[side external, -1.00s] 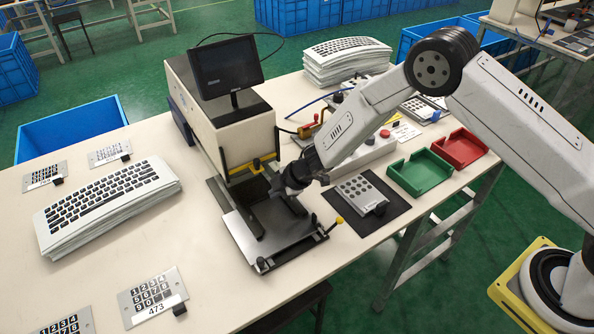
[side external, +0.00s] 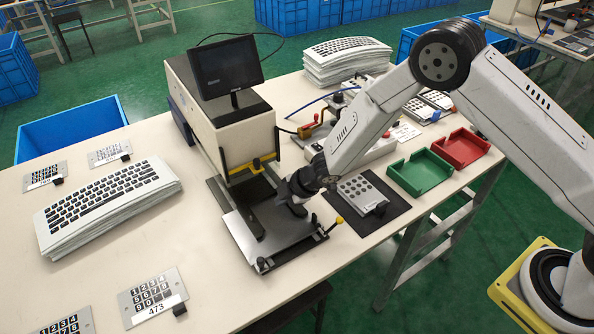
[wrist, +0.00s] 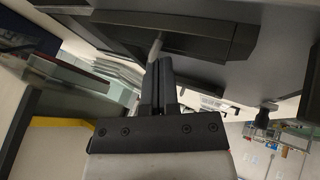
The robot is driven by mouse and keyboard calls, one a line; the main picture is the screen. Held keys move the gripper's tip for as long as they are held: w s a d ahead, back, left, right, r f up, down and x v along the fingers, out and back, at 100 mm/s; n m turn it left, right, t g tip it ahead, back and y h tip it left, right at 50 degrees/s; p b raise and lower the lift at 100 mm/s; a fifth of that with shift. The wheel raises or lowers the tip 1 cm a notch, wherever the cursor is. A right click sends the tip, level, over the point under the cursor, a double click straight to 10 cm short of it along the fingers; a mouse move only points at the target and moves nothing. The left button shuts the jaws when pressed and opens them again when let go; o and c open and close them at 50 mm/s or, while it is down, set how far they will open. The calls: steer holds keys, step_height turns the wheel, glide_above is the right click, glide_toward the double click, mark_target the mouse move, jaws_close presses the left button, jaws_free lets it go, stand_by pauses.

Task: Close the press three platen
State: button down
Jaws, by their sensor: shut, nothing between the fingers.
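The press (side external: 225,125) is a beige machine with a dark screen on top. Its flat silver platen plate (side external: 245,235) sticks out in front, flanked by dark rails, with a bar across its front edge. My gripper (side external: 297,207) is low over the right side of the platen area, near the right dark rail. In the wrist view my gripper's dark fingers (wrist: 160,80) are together and empty. Their tips are near a small pale peg (wrist: 155,48) beside a dark bar (wrist: 175,35). I cannot tell whether they touch. My gripper hides part of the right rail.
A lever with a yellow knob (side external: 340,220) is at the platen's right front. A keypad plate lies on a black mat (side external: 400,201) to the right. Green (side external: 420,175) and red (side external: 462,150) trays stand beyond. Keyboard films (side external: 110,205) are stacked left. The front left table is partly clear.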

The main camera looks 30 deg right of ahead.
steer(key=shift+s, duration=0.4)
steer(key=shift+s+r, duration=0.2)
steer(key=shift+r, duration=0.05)
steer(key=v, duration=0.9)
steer(key=shift+d+r, duration=0.15)
steer(key=shift+d, duration=0.05)
steer(key=shift+s+a, duration=0.15)
steer(key=shift+s, duration=0.1)
steer(key=s+a+m+t, duration=0.2)
steer(key=s+a+m, duration=0.4)
steer(key=m, duration=1.2)
steer(key=s+d+f+m+t+h, duration=0.1)
steer(key=s+d+m+h, duration=0.3)
steer(key=m, duration=1.2)
steer(key=shift+s+f+m+t+h, duration=0.3)
steer(key=shift+s+m, duration=0.1)
steer(key=shift+s, duration=0.85)
steer(key=shift+d, duration=0.1)
